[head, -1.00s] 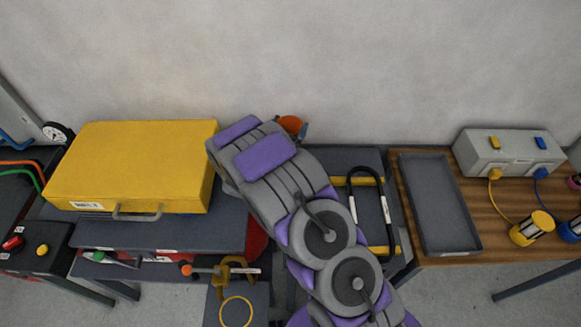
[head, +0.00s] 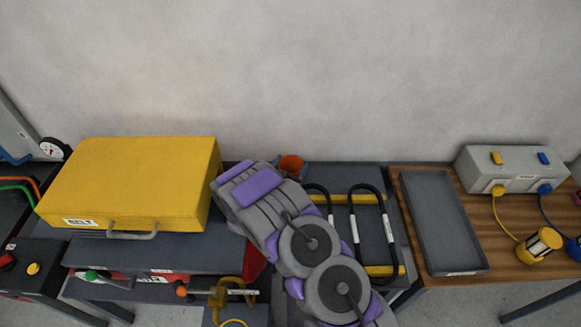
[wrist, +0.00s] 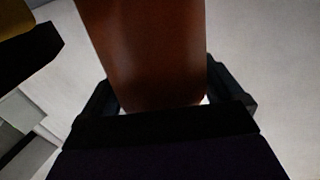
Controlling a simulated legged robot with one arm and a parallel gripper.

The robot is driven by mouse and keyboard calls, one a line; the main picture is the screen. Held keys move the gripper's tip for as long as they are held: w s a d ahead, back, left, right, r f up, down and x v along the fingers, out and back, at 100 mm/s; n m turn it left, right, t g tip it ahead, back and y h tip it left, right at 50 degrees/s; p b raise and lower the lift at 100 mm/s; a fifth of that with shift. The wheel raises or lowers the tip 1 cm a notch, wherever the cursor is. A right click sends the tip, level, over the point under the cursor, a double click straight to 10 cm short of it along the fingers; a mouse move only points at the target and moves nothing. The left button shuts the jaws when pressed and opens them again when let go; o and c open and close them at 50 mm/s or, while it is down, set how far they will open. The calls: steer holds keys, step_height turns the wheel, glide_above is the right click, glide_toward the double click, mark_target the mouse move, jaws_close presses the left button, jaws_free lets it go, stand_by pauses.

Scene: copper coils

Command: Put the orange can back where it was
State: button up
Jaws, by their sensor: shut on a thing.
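The orange can (head: 291,163) shows in the head view just past the end of my arm, near the back wall; most of it is hidden by the arm. In the wrist view the orange can (wrist: 150,50) fills the upper middle, dark reddish in the shade. My gripper (wrist: 165,100) is shut on it, with one dark finger on each side. I cannot tell whether the can touches the surface below.
A yellow case (head: 135,185) stands left of my arm. A dark frame with black handles and yellow bars (head: 375,270) lies to the right. Further right, a wooden table (head: 410,235) bears an empty grey tray (head: 443,222) and a grey socket box (head: 512,168).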

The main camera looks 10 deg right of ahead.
steer(key=o, duration=1.4)
steer(key=p+v, duration=0.1)
steer(key=v, duration=1.1)
steer(key=shift+p, duration=0.4)
